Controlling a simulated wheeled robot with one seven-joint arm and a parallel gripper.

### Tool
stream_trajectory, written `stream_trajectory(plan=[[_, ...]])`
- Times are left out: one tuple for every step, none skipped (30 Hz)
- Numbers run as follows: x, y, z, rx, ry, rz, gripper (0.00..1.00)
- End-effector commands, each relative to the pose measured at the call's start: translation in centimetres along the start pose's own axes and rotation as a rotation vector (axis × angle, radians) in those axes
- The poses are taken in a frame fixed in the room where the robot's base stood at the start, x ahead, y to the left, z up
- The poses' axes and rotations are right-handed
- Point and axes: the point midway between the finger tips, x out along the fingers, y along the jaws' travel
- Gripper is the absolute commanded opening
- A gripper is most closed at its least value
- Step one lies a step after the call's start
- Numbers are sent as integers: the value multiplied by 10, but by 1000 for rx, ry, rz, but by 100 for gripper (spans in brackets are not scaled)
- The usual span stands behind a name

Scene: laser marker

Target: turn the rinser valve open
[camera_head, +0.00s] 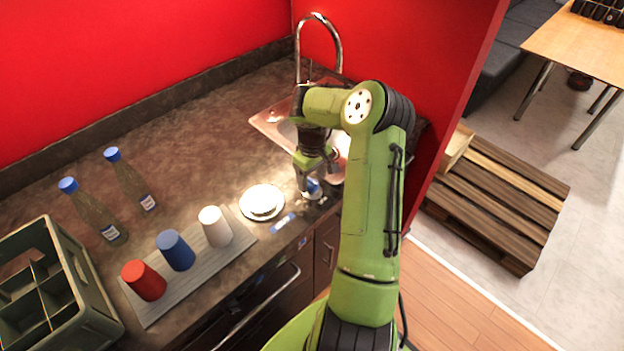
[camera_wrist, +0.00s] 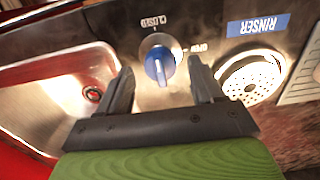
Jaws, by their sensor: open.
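The rinser valve is a blue knob (camera_wrist: 160,66) on a pale plate with a CLOSED mark (camera_wrist: 155,21) above it and an OPEN mark (camera_wrist: 198,48) to its right in the wrist view. The knob's ridge runs roughly up and down, in line with the CLOSED mark. My gripper (camera_wrist: 162,84) is open, one finger to each side of the knob, with gaps on both sides. In the head view my gripper (camera_head: 309,184) points down at the blue knob (camera_head: 315,188), which it partly hides. The round rinser (camera_wrist: 252,80) lies right of the knob, below a blue RINSER label (camera_wrist: 258,25).
A metal sink (camera_wrist: 50,95) is left of the knob in the wrist view. In the head view, the rinser (camera_head: 262,203), a tray (camera_head: 150,311) with red, blue and white cups, two bottles (camera_head: 97,215) and a green crate (camera_head: 92,300) stand left of my arm. A tall faucet (camera_head: 299,45) rises behind.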

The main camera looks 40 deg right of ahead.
Motion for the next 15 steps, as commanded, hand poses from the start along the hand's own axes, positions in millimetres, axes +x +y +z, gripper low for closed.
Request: stream_trajectory(plan=[[5, 0, 0, 0, -1, -1, 67], [6, 0, 0, 0, 0, -1, 67], [7, 0, 0, 0, 0, 0, 67], [8, 0, 0, 0, 1, 0, 67], [8, 0, 0, 0, 1, 1, 67], [8, 0, 0, 0, 1, 1, 67], [8, 0, 0, 0, 1, 1, 67], [7, 0, 0, 0, 1, 1, 67], [7, 0, 0, 0, 1, 1, 67], [7, 0, 0, 0, 1, 1, 65], [7, 0, 0, 0, 1, 1, 61], [7, 0, 0, 0, 0, 1, 54], [7, 0, 0, 0, 0, 1, 50], [7, 0, 0, 0, 0, 1, 45], [7, 0, 0, 0, 0, 1, 39]])
